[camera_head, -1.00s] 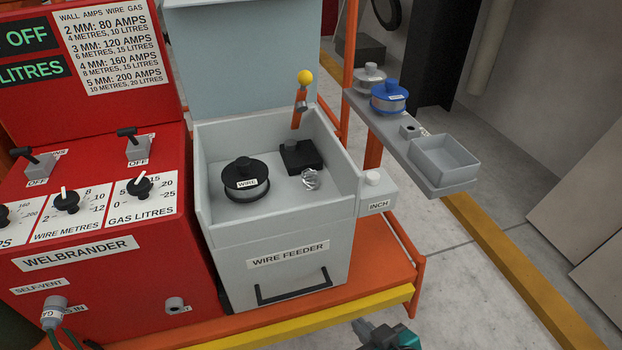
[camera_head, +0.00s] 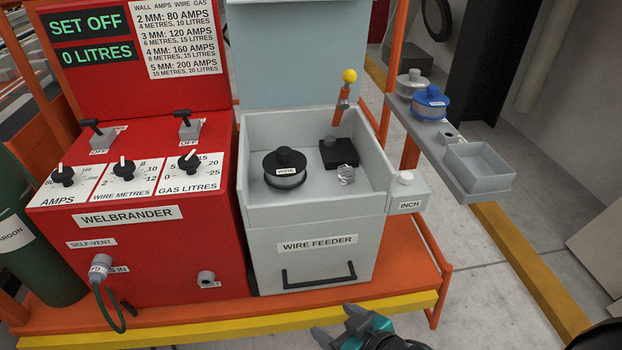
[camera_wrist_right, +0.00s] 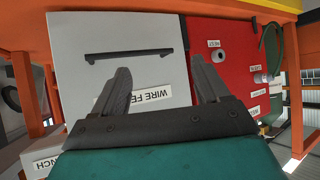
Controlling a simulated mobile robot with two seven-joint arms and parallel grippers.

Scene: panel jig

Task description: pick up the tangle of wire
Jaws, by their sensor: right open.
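The tangle of wire (camera_head: 346,174) is a small silvery coil. It lies inside the open wire feeder box (camera_head: 262,214), near its right wall and just in front of a black block (camera_head: 339,152). My right gripper (camera_head: 333,324) is low in front of the feeder, below and apart from the tangle. In the right wrist view my right gripper (camera_wrist_right: 163,85) is open with nothing between its fingers, facing the feeder's front (camera_wrist_right: 150,30). The tangle is not visible in that view. My left gripper is not in view.
A black wire spool (camera_head: 285,172) sits left of the tangle. A yellow-knobbed lever (camera_head: 349,77) rises behind. A shelf with spools and an empty grey tray (camera_head: 480,167) stands right. The red welder (camera_head: 150,250) is left. The feeder's front has a black handle (camera_head: 319,277).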

